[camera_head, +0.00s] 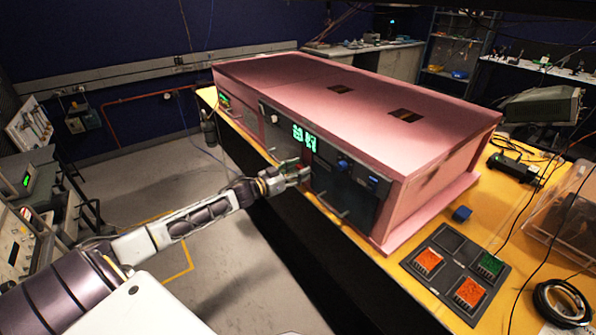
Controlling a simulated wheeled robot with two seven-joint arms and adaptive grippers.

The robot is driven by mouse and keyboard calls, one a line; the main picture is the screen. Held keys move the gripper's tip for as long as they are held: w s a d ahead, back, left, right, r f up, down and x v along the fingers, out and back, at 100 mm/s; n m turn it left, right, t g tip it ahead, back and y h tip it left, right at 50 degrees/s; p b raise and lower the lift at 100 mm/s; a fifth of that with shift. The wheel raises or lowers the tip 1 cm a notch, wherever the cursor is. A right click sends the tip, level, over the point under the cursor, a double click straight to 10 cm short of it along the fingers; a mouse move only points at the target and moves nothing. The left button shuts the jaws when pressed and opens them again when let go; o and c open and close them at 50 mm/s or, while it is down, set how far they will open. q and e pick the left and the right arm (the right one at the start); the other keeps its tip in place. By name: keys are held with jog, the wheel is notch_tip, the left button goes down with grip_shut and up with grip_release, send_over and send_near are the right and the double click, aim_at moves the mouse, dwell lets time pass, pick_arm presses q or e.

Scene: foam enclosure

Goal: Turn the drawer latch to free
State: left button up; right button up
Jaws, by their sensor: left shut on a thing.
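The pink foam enclosure (440,143) stands on a yellow-topped bench, with a dark front panel (345,190) facing my left arm. My left gripper (302,173) is at the middle of this front, its fingers closed on the drawer latch. A small reddish patch shows at the fingertips; the latch is mostly hidden by the fingers, and its angle cannot be told. A bar handle (328,204) sits low on the panel, to the right of the gripper. My right gripper is out of view.
Green digits (304,138) glow above the gripper. Blue knobs (345,163) sit on the panel's right part. A dark tray (440,258) with orange and green blocks, a blue block (461,213) and a coiled cable (562,302) lie on the bench.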

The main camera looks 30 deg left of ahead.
pick_arm(q)
jog(key=shift+m, duration=0.3)
jog(key=m+p, duration=0.1)
jog(key=m, duration=0.4)
jog(key=shift+m, duration=0.4)
jog(key=m+b, duration=0.2)
jog(key=m, duration=0.9)
jog(key=shift+d, duration=0.1)
jog(key=shift+m, duration=0.4)
